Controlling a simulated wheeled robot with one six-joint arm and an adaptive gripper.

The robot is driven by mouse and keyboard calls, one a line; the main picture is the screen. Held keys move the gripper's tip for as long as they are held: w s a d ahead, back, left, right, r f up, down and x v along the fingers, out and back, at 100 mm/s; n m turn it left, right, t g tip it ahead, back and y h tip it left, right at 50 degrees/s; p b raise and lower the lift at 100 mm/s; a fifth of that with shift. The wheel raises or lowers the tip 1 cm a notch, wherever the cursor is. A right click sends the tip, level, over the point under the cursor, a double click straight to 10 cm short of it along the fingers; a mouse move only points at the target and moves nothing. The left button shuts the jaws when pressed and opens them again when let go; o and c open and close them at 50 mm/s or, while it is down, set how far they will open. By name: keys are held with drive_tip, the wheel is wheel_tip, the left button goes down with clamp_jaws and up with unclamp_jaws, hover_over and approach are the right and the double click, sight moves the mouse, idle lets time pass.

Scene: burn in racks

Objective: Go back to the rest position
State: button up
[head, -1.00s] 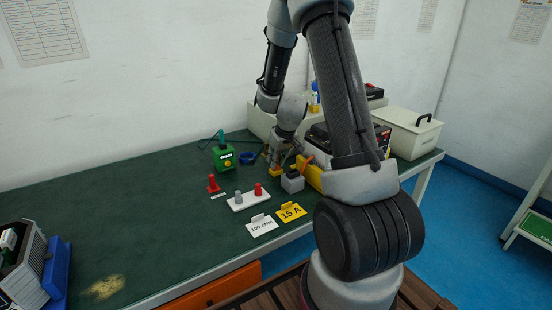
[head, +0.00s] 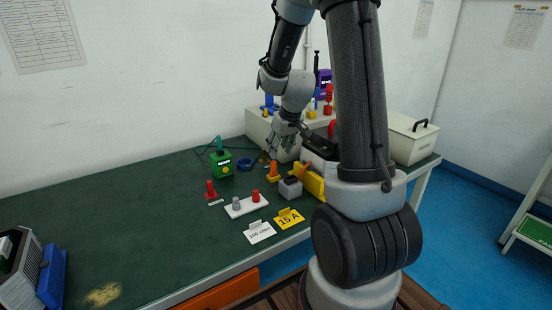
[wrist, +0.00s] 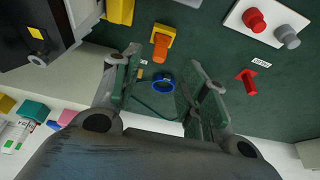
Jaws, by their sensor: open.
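My gripper (head: 280,150) is open and empty, raised above the back right part of the green bench. In the wrist view its two fingers (wrist: 163,68) stand wide apart with nothing between them but bench, a cable and a blue ring (wrist: 163,84) below. An orange knob on a yellow base (head: 273,173) stands on the bench below and in front of it, apart from the fingers. The orange knob also shows beyond the fingertips in the wrist view (wrist: 160,45).
A grey block (head: 290,188) and yellow part stand right. A white box (head: 413,140) stands farther right. The bench's left middle is clear.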

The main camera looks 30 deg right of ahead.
drive_tip(key=s+a+r, duration=0.3)
drive_tip(key=s+r, duration=0.5)
drive_tip(key=s, duration=0.5)
drive_tip(key=s+a+r, duration=0.4)
drive_tip(key=s+r, duration=0.4)
drive_tip(key=s, duration=0.6)
drive_tip(key=shift+a+r, duration=0.15)
drive_tip(key=shift+r, duration=0.1)
